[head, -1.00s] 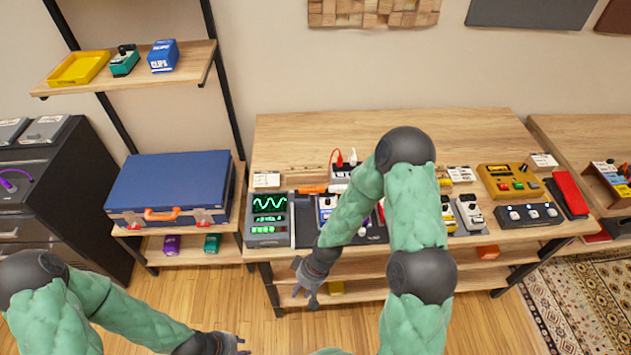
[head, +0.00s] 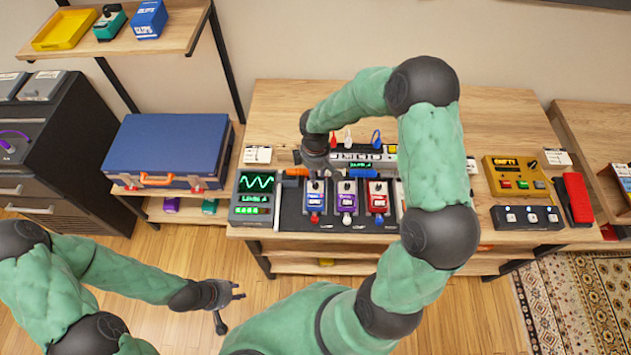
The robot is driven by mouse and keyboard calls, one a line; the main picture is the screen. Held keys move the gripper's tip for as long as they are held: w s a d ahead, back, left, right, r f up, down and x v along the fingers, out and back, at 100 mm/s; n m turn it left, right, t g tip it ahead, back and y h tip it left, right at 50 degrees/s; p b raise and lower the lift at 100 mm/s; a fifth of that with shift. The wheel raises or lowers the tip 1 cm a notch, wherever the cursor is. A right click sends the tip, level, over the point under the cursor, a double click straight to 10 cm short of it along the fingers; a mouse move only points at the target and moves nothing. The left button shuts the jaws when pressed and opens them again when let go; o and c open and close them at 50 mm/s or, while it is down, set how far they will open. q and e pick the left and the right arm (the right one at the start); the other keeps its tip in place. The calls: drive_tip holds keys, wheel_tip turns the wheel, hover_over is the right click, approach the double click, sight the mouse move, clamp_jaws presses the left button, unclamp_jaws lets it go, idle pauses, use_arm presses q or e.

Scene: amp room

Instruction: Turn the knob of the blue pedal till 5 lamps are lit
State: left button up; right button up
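The blue pedal (head: 315,196) stands at the left end of a short row of pedals on a dark board on the table. My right gripper (head: 319,168) is just behind and above it, pointing down. The pedal's knob is small and close to the fingers; I cannot tell whether they touch it or how far they are open. The meter box (head: 254,194), left of the pedal, shows a green wave, a green text line and a row of green lamps too small to count. My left gripper (head: 233,306) is open and empty, low in front of the table.
A purple pedal (head: 346,197) and a red pedal (head: 378,198) stand close to the right of the blue one. A power strip with plugs (head: 362,156) lies behind. A blue case (head: 168,152) rests on the low shelf at left.

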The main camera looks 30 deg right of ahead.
sight(316, 186)
wheel_tip(316, 186, down, 7)
drive_tip(key=shift+d+r+b, duration=0.1)
drive_tip(key=shift+b, duration=0.35)
clamp_jaws()
